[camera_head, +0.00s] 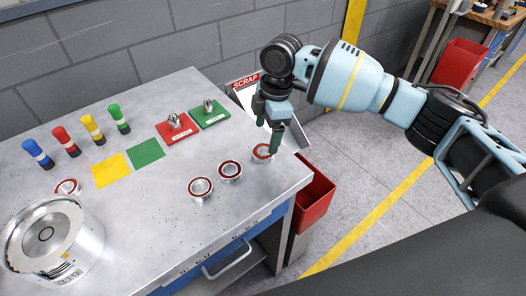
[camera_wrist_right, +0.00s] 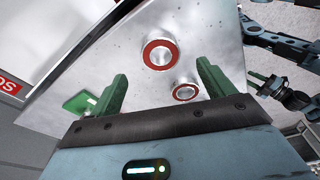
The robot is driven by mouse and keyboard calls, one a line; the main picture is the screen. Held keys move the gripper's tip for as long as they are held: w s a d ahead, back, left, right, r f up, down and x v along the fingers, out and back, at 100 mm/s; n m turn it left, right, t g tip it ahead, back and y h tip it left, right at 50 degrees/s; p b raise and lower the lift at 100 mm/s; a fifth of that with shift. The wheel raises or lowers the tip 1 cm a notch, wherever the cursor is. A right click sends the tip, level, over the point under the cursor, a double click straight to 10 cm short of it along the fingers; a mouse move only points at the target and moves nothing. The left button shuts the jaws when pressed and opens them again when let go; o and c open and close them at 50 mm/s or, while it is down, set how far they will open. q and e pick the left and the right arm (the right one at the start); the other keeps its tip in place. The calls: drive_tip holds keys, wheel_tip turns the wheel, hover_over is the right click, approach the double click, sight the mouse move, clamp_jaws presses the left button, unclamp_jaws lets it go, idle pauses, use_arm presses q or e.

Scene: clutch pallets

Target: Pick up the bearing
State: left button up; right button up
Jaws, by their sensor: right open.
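Three ring-shaped silver bearings with red rims lie in a row on the grey table. The right one (camera_head: 263,152) is closest to my right gripper (camera_head: 277,146), whose green fingers reach down beside it and partly overlap it. The middle one (camera_head: 230,170) and the left one (camera_head: 200,187) lie apart from the gripper. In the right wrist view my right gripper (camera_wrist_right: 163,82) is open and empty, with a larger-looking bearing (camera_wrist_right: 160,54) and a smaller-looking one (camera_wrist_right: 185,91) seen between and beyond its fingers. What seems to be my left gripper (camera_wrist_right: 268,86) shows small at the right there.
Another red-rimmed ring (camera_head: 68,187) lies beside a large metal housing (camera_head: 52,240). Coloured cylinders (camera_head: 93,128), yellow and green squares (camera_head: 111,170), and red and green plates (camera_head: 176,128) stand farther back. A scrap chute (camera_head: 246,84) and red bin (camera_head: 314,197) adjoin the table's right edge.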

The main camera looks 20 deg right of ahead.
sight(265, 146)
drive_tip(key=shift+f, duration=0.6)
drive_tip(key=shift+a+f, duration=0.2)
drive_tip(key=shift+f, duration=0.9)
drive_tip(key=shift+a+f, duration=0.15)
drive_tip(key=shift+f, duration=0.95)
drive_tip(key=shift+r, duration=0.1)
drive_tip(key=c, duration=1.2)
use_arm(q)
drive_tip(key=shift+w+r, duration=0.3)
drive_tip(key=shift+w, duration=0.2)
